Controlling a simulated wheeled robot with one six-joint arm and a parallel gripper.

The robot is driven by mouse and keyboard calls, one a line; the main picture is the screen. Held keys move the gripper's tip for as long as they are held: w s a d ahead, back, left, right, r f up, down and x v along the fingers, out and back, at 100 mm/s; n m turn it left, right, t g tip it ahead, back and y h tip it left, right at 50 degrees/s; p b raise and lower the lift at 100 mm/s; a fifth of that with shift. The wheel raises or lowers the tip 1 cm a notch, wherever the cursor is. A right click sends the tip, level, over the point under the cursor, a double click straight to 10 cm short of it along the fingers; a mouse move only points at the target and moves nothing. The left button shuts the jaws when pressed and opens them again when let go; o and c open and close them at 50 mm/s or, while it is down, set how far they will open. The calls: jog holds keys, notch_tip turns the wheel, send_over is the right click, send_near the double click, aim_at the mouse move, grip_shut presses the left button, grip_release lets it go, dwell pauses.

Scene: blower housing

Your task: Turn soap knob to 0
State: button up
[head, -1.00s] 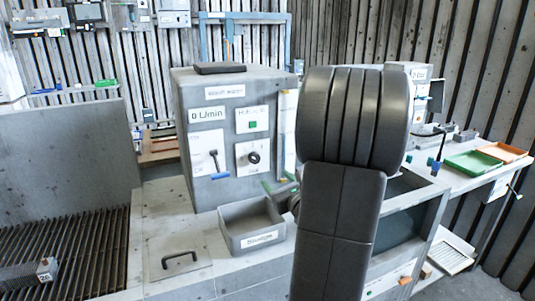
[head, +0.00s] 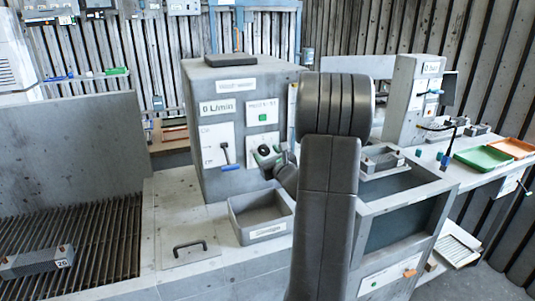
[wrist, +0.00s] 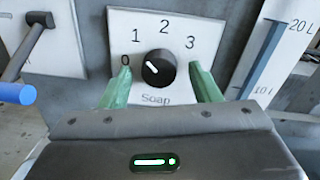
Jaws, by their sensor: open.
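The black soap knob (wrist: 158,68) sits on a white plate (wrist: 180,90) marked 0, 1, 2, 3 and "Soap". Its white pointer line tilts up-left, between the 0 and the 1. My gripper (wrist: 162,78) is open, with one green finger at the left and one at the right of the knob. Gaps show between the fingers and the knob; the depth to the plate is hard to tell. In the head view my gripper (head: 268,158) is at the front of the grey soap unit (head: 205,90), and the knob (head: 264,150) is partly visible behind it.
A lever with a blue handle (wrist: 14,94) is left of the knob plate. A scale marked 10 L and 20 L (wrist: 268,55) is to the right. Below the unit's front stands an open grey bin (head: 240,230). A sink-like basin (head: 395,185) lies to the right.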

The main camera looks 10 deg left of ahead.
jog(key=shift+c, duration=0.3)
jog(key=c, duration=0.9)
jog(key=shift+c, duration=0.2)
jog(key=shift+f+n+b, duration=0.15)
jog(key=shift+n+b, duration=0.15)
jog(key=shift+b, duration=0.5)
jog(key=shift+f+b, duration=0.1)
jog(key=shift+b, duration=0.4)
jog(key=n+b, duration=0.3)
jog(key=b, duration=0.2)
jog(key=n+b, duration=0.3)
jog(key=b, duration=0.1)
jog(key=shift+b, duration=0.3)
jog(key=shift+r+n+b, duration=0.25)
jog(key=shift+n+b, duration=0.75)
jog(key=shift+h, duration=0.4)
